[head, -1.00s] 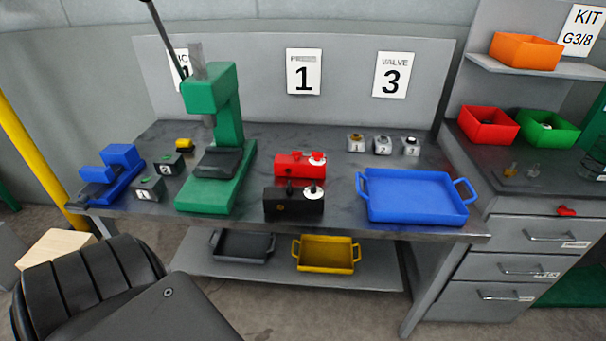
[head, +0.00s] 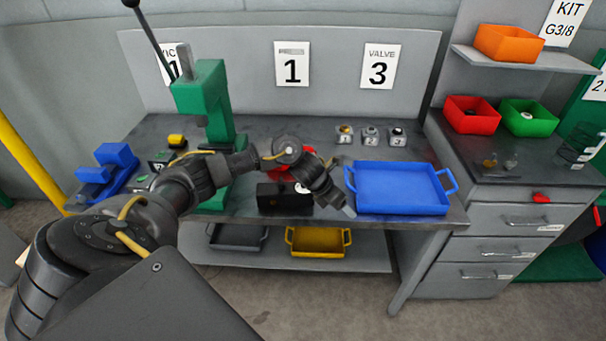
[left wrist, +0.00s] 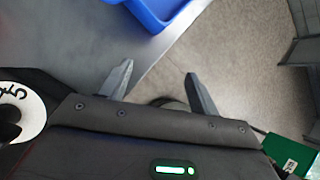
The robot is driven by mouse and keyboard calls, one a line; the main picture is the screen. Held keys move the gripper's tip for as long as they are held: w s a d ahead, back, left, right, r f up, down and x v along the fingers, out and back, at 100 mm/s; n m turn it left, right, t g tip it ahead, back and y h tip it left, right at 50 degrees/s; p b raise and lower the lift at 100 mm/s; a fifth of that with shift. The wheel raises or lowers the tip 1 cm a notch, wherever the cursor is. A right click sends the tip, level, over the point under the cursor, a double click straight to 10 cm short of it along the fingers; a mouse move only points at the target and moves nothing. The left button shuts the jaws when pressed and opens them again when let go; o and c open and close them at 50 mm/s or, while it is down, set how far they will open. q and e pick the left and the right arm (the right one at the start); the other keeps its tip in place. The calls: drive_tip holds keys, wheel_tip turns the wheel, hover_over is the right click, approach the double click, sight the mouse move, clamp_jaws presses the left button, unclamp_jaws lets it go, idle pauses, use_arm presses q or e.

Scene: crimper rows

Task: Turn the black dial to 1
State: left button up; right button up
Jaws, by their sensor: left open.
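The black control box (head: 283,198) sits at the front edge of the bench, mostly behind my left arm in the head view. Its dial is largely hidden there. In the left wrist view a white dial plate with the black dial knob (left wrist: 8,130) shows at the left edge, with digits 4 and 5 readable. My left gripper (head: 348,211) is just right of the black box, beside the blue tray. Its two fingers (left wrist: 159,72) are apart and empty, over the bench edge. The knob's setting cannot be told. My right gripper is not in view.
The blue tray (head: 352,207) stands close to the gripper's right. A red control box (head: 275,173) is behind the black one, partly covered by my arm. A green press (head: 205,95) stands to the left. Three small numbered valves (head: 370,137) stand behind the tray.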

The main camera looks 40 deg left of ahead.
use_arm(q)
drive_tip(key=a+r+m, duration=0.1)
drive_tip(key=a+r, duration=0.1)
drive_tip(key=a, duration=0.1)
drive_tip(key=a+r+m, duration=0.1)
drive_tip(key=a+r, duration=0.1)
drive_tip(key=a, duration=0.1)
drive_tip(key=a+r+m+g+y, duration=0.1)
drive_tip(key=a+r, duration=0.2)
drive_tip(key=a, duration=0.1)
drive_tip(key=shift+w+a+m, duration=0.1)
drive_tip(key=shift+m, duration=0.2)
drive_tip(key=s+a+r+m+g, duration=0.1)
drive_tip(key=s+a+r+m, duration=0.1)
drive_tip(key=s+a+r, duration=0.35)
drive_tip(key=w+f+p, duration=0.1)
drive_tip(key=f, duration=0.1)
drive_tip(key=w+f+p, duration=0.1)
drive_tip(key=w+f, duration=0.1)
drive_tip(key=f, duration=0.1)
drive_tip(key=w+f+p, duration=0.1)
drive_tip(key=f, duration=0.2)
drive_tip(key=shift+w+d+f, duration=0.15)
drive_tip(key=shift+w+d, duration=0.25)
drive_tip(key=shift+w+f+p, duration=0.15)
drive_tip(key=shift+f+p, duration=0.15)
drive_tip(key=shift+f, duration=0.15)
drive_tip(key=c, duration=1)
